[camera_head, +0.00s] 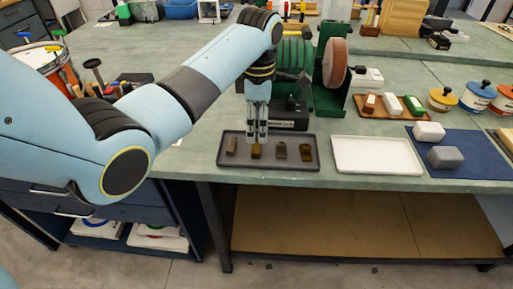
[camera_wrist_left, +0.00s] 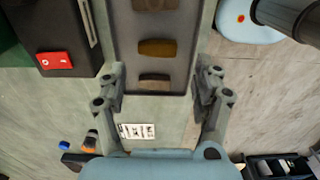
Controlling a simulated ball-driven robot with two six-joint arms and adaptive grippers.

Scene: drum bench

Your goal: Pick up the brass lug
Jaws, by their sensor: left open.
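The brass lug (camera_head: 256,151) is a small golden-brown block in the dark tray (camera_head: 311,166), second from the left in a row of several lugs. In the left wrist view the brass lug (camera_wrist_left: 157,48) lies beyond the fingertips, between their lines, with a darker lug (camera_wrist_left: 154,80) nearer. My left gripper (camera_head: 257,138) points down over the tray, just above the brass lug and partly in front of the area behind it. In the wrist view its two fingers (camera_wrist_left: 160,92) are wide apart with nothing between them. My right gripper is not in view.
A black box (camera_head: 289,116) with a red switch (camera_wrist_left: 54,60) stands close behind the tray. An empty white tray (camera_head: 376,156) is to the right, then a blue mat (camera_head: 474,166) with two blocks. The bench's front edge is close.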

